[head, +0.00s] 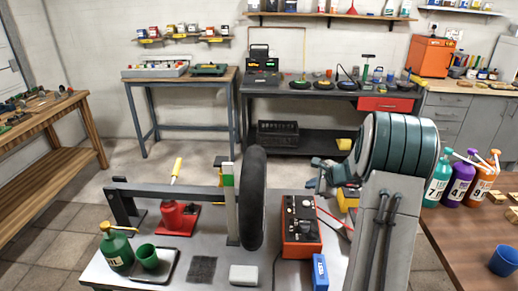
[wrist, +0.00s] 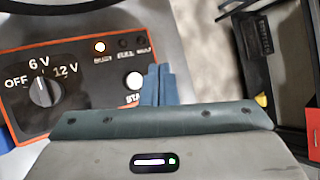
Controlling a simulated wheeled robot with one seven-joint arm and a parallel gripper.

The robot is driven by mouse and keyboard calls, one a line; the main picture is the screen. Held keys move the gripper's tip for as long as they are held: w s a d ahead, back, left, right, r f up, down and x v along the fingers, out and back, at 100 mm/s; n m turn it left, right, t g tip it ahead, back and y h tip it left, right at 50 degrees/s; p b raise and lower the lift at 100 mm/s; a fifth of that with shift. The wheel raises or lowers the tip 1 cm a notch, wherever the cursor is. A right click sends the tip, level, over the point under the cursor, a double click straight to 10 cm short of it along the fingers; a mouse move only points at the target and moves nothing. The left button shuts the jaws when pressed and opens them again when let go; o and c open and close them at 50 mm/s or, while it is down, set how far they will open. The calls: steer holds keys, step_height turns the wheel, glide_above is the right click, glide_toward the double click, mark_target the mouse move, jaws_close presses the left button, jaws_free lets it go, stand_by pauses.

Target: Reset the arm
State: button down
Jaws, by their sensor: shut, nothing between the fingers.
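My gripper (wrist: 158,75) is shut, with its two blue-grey fingers together and nothing between them. In the wrist view the fingertips overlap the right edge of an orange-red control box (wrist: 75,75), beside its white button marked "STA". I cannot tell whether they touch it. The box has a black panel with a dial (wrist: 44,92) labelled OFF, 6 V and 12 V; its pointer looks turned up towards 6 V. One of its small lamps glows. In the head view the box (head: 301,225) stands on the grey workbench (head: 215,265), left of my arm, which is bent.
A black tyre (head: 253,198) stands upright on the bench left of the box. A blue box (head: 320,272), green bottle (head: 117,248), green cup (head: 147,257) and red jack (head: 178,215) are also there. Bottles (head: 461,180) stand on the brown table (head: 455,235) at right.

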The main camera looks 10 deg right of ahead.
steer(key=s+a+r+n+g, duration=0.2)
steer(key=s+a+r+n, duration=0.3)
steer(key=s+a, duration=0.25)
steer(key=s+a+r+n+g, duration=0.2)
steer(key=s+a+r+n, duration=0.3)
steer(key=a, duration=0.3)
steer(key=s+a+n+h, duration=0.1)
steer(key=s+n, duration=0.4)
steer(key=s, duration=0.5)
steer(key=s+a+r+n+g+h+p, duration=0.1)
steer(key=s+a+n+h, duration=0.1)
steer(key=s+n, duration=0.4)
steer(key=s+h, duration=0.1)
steer(key=s, duration=0.3)
steer(key=shift+s+a+n, duration=0.15)
steer(key=shift+s+n, duration=0.15)
